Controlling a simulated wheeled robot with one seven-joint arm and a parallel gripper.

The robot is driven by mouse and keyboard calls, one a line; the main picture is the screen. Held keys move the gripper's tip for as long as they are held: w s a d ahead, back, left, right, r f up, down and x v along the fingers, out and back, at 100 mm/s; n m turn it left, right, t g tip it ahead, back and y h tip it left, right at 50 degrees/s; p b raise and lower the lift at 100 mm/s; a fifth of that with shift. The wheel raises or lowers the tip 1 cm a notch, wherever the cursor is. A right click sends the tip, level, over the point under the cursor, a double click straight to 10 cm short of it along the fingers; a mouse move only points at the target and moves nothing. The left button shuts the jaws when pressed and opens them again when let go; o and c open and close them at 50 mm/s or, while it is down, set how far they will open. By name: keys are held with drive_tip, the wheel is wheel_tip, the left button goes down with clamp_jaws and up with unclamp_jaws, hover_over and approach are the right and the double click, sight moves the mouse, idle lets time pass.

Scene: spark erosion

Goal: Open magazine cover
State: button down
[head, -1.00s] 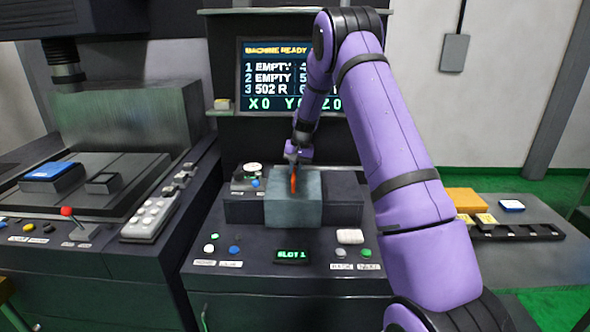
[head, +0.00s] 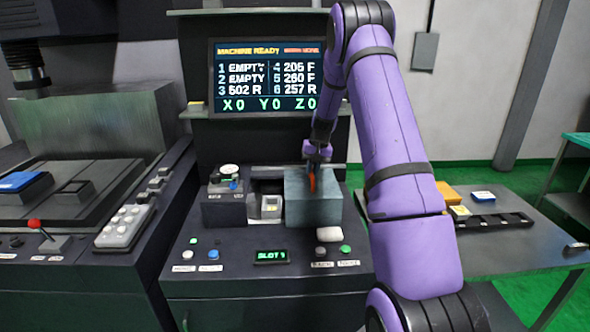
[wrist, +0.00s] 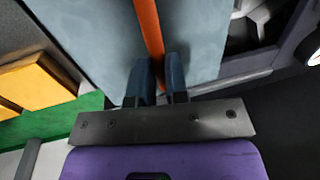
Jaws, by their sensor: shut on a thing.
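The magazine cover (head: 305,208) is a grey-blue block on the console, to the right of an open slot. An orange upright handle (head: 312,183) stands on it. My gripper (head: 314,170) is at the handle from above and behind. In the wrist view my gripper (wrist: 158,64) has its two dark fingers close together on the orange handle (wrist: 148,28), with the cover (wrist: 90,40) beyond them. The open magazine slot (head: 270,206) shows a small pale piece with a yellowish patch inside. The right part of the magazine is hidden by the cover and my arm.
A display (head: 262,75) reads "MACHINE READY". Buttons and a green "SLOT 1" readout (head: 271,256) line the console front. A dial unit (head: 226,192) stands left of the slot. At right, a side table (head: 500,252) holds an orange box (head: 447,192) and a black tray (head: 495,223).

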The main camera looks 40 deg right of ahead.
drive_tip(key=shift+s+d, duration=0.7)
drive_tip(key=shift+d, duration=0.35)
drive_tip(key=c, duration=1.1)
unclamp_jaws()
drive_tip(key=shift+r, duration=0.1)
drive_tip(key=r, duration=0.3)
drive_tip(key=d+r, duration=0.1)
drive_tip(key=r, duration=0.3)
drive_tip(key=s+r, duration=0.1)
drive_tip(key=r, duration=0.2)
drive_tip(key=shift+d+r, duration=0.25)
drive_tip(key=shift+d, duration=0.15)
